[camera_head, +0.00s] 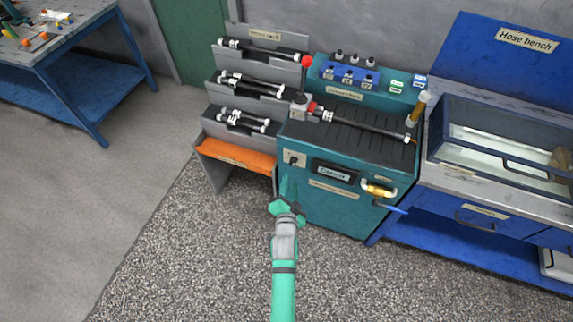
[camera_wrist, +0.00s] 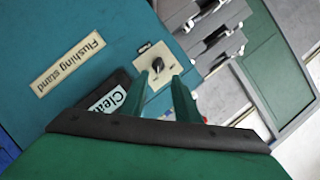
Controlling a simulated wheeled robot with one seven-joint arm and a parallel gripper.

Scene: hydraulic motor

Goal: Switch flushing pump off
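The teal flushing stand (camera_head: 335,205) is in the middle of the head view. Its front has a light switch plate with a dark rotary knob (camera_head: 293,160) near the upper left corner. In the wrist view the knob (camera_wrist: 157,65) sits on its beige plate (camera_wrist: 154,82), just beyond my fingertips. My gripper (camera_head: 288,188) is just below the knob in the head view. In the wrist view its two green fingers (camera_wrist: 164,74) are apart with nothing between them, so it is open. Whether a fingertip touches the plate, I cannot tell. The lettering beside the knob is too small to read.
A display reading "Clean" (camera_head: 335,173) is right of the knob. A yellow fitting (camera_head: 379,190) and blue handle (camera_head: 390,207) are further right. A grey hose rack (camera_head: 208,130) with an orange shelf (camera_head: 238,156) adjoins on the left. The blue hose bench (camera_head: 480,196) is right. Floor in front is clear.

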